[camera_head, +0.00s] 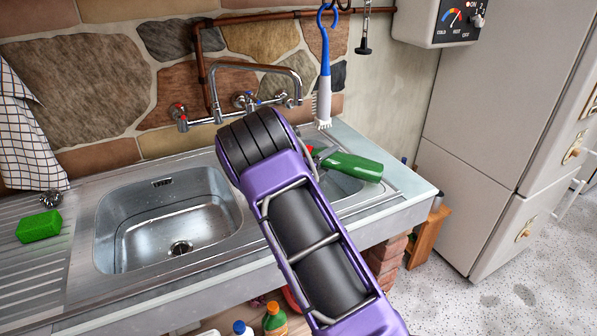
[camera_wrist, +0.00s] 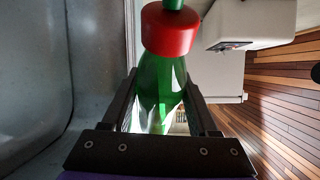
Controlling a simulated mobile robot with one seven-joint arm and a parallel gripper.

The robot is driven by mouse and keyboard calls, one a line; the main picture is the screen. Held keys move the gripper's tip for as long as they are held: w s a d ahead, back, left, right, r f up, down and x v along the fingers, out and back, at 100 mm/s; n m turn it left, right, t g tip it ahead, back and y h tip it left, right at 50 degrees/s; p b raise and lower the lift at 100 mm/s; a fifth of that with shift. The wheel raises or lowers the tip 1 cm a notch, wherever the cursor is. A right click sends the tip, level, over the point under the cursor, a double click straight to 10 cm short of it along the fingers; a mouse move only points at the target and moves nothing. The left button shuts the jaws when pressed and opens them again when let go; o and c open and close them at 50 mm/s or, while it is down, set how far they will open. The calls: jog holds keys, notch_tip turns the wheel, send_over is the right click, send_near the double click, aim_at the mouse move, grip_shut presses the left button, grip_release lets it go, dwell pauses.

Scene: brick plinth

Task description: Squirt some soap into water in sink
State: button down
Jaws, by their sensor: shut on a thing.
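A green soap bottle (camera_head: 352,166) with a red cap lies tipped on its side above the smaller right basin (camera_head: 338,186). My gripper (camera_wrist: 163,98) is shut on the bottle; in the wrist view the green bottle (camera_wrist: 160,80) stands between the two dark fingers, red cap beyond them. I cannot tell whether either basin holds water.
A tap (camera_head: 255,75) with a curved spout rises behind my wrist. A blue and white brush (camera_head: 325,75) hangs close above the bottle. A green sponge (camera_head: 40,227) lies on the left drainer. A checked cloth (camera_head: 25,130) hangs at far left.

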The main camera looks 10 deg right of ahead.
jog(key=shift+f+n, duration=0.55)
jog(key=shift+n, duration=0.15)
dwell(1.5)
